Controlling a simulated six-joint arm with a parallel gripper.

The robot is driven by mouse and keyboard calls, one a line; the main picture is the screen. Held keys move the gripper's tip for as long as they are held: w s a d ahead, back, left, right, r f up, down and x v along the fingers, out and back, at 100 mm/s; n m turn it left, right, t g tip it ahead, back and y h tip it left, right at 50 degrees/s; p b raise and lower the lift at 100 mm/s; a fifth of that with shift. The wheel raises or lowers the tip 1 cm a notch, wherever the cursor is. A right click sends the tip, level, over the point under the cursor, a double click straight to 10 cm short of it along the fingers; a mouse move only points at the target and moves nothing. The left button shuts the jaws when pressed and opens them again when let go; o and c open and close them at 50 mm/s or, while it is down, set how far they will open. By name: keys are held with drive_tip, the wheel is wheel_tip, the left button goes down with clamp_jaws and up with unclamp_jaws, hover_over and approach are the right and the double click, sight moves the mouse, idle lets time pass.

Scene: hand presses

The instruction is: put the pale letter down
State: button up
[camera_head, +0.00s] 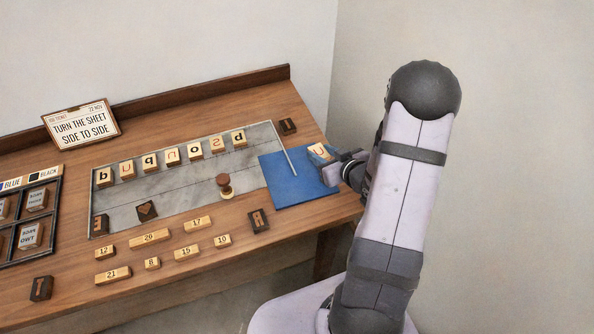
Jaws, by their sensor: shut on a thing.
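The pale letter block (319,152) has a light wooden face with a dark orange-brown mark. It is over the far right part of the blue pad (290,194). My gripper (325,163) is shut on it, at the right end of the pad. I cannot tell whether the block touches the pad or hangs a little above it. The fingers hide part of the block.
A grey stone slab (180,208) bears a row of pale letter blocks (170,155) and a brown stamp (225,187). Dark blocks (259,220) and numbered wooden pieces (150,237) lie around it.

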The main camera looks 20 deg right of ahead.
drive_tip(key=n+y, duration=0.2)
hover_over(298, 188)
drive_tip(key=d, duration=0.2)
drive_tip(key=shift+a+r+n+g+y, duration=0.5)
drive_tip(key=shift+a+r+n+y, duration=0.15)
drive_tip(key=shift+a+r, duration=0.8)
drive_tip(key=shift+w+d+f, duration=0.1)
drive_tip(key=shift+w+f, duration=0.1)
drive_tip(key=shift+f, duration=2.3)
drive_tip(key=shift+w+d+f, duration=0.1)
drive_tip(key=shift+w+f, duration=0.05)
drive_tip(key=shift+f, duration=2.3)
drive_tip(key=shift+f, duration=0.1)
drive_tip(key=o, duration=1)
drive_tip(key=shift+r, duration=0.2)
drive_tip(key=shift+s+d+r, duration=0.15)
drive_tip(key=shift+s+d, duration=0.05)
drive_tip(key=shift+s, duration=0.1)
drive_tip(key=b+v, duration=0.1)
drive_tip(key=v, duration=1)
drive_tip(key=shift+s+a, duration=0.1)
drive_tip(key=shift+s, duration=0.1)
